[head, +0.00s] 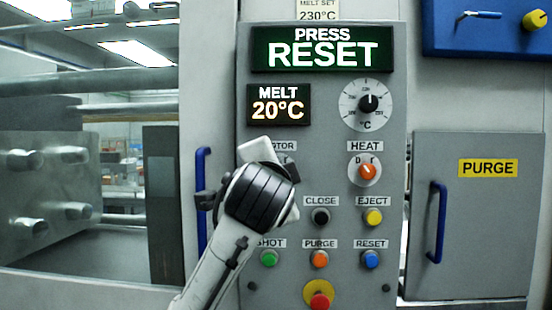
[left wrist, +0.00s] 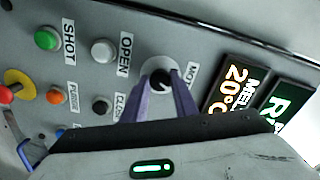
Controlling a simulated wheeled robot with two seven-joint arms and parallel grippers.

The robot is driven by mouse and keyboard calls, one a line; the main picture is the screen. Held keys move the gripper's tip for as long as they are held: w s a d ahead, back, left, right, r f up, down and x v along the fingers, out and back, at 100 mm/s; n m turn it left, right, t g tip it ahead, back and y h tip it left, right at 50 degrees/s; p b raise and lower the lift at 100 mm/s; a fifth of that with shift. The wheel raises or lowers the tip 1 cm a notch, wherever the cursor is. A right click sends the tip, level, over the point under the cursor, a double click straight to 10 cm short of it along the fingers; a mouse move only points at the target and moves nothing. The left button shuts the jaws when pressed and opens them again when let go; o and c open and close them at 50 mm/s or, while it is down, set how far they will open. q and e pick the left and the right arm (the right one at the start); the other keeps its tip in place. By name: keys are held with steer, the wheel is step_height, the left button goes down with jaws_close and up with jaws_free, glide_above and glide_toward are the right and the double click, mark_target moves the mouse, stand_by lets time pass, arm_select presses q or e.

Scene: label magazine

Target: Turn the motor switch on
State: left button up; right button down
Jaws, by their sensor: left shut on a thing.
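The motor switch (left wrist: 158,68) is a black knob on a pale round plate beside the partly covered MOTOR label. In the left wrist view, the two purple fingers of my left gripper (left wrist: 161,84) are shut on its knob, one on each side. In the head view, my left gripper (head: 258,183) covers the switch, and only part of the MOTOR label (head: 284,146) shows. The knob's exact setting is hard to read. My right gripper is not in view.
The heat switch (head: 367,171) is close on the right. Open, close, eject, shot, purge and reset buttons sit below, above a red stop button (head: 319,295). The screen (head: 322,48) reads PRESS RESET; the melt display (head: 279,105) reads 20°C. A blue handle (head: 202,195) stands left.

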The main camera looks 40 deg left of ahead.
arm_select(q)
steer(key=shift+m+p, duration=1.1)
steer(key=shift+m, duration=0.1)
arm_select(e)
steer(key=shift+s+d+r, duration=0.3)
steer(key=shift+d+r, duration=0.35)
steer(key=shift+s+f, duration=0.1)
arm_select(q)
steer(key=o, duration=1.1)
steer(key=shift+c, duration=0.2)
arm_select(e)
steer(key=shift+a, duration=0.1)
arm_select(q)
steer(key=shift+s+d, duration=0.1)
